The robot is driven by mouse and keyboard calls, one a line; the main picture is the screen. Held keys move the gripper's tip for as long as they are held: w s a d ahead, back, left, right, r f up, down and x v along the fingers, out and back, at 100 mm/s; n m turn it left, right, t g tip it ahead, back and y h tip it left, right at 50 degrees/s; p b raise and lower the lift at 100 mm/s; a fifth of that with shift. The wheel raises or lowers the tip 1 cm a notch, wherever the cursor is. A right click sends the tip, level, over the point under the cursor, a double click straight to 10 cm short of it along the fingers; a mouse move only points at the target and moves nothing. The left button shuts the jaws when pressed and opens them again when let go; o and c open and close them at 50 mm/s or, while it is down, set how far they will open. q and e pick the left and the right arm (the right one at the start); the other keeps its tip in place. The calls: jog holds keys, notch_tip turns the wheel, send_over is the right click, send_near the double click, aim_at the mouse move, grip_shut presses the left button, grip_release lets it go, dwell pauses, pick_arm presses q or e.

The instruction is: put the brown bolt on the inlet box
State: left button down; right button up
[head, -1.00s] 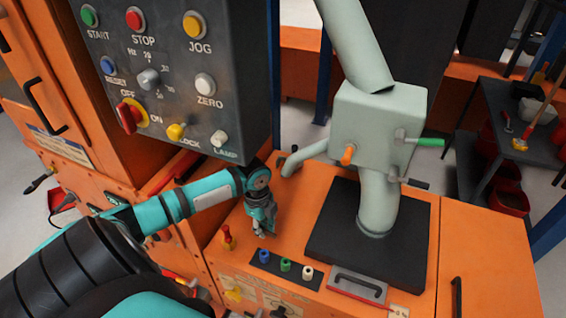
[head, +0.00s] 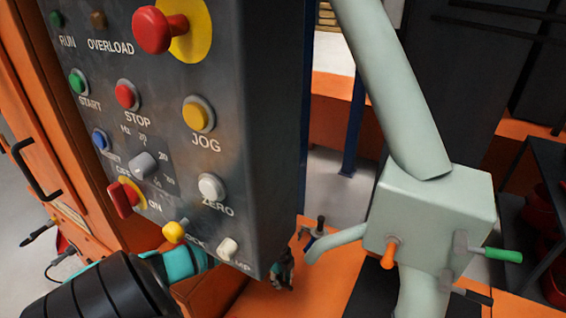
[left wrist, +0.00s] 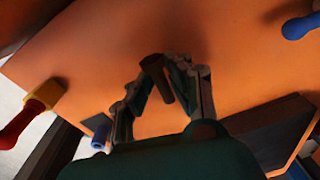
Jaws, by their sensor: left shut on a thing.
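My left gripper (head: 284,270) shows in the head view, partly hidden behind the lower edge of the control panel. In the left wrist view my left gripper (left wrist: 162,85) is shut on the brown bolt (left wrist: 157,75), a short dark brown cylinder between the fingertips, above the orange surface. The bolt cannot be made out in the head view. The inlet box (head: 430,215), pale grey-green, stands right of the gripper and apart from it. A sloping pipe enters its top, and an orange handle and a green handle are on it. My right gripper is not in view.
The grey control panel (head: 200,130) with its buttons hangs close over my left arm. A side pipe (head: 338,240) and a dark-knobbed fitting (head: 318,228) lie between gripper and box. A red-and-yellow knob (left wrist: 30,110) and a blue knob (left wrist: 300,25) stand on the orange surface.

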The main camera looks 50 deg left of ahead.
aim_at(281, 292)
pick_arm(q)
jog(key=shift+f, duration=1.85)
jog(key=shift+f+b, duration=0.15)
jog(key=shift+b, duration=0.15)
jog(key=c, duration=1.2)
grip_release()
jog(key=shift+c, duration=0.2)
jog(key=shift+s+a+r+p, duration=0.15)
jog(key=shift+r+p, duration=0.15)
jog(key=shift+r, duration=1.7)
jog(key=shift+a+r+p, duration=0.15)
jog(key=shift+r+p, duration=0.15)
jog(key=shift+r, duration=1.65)
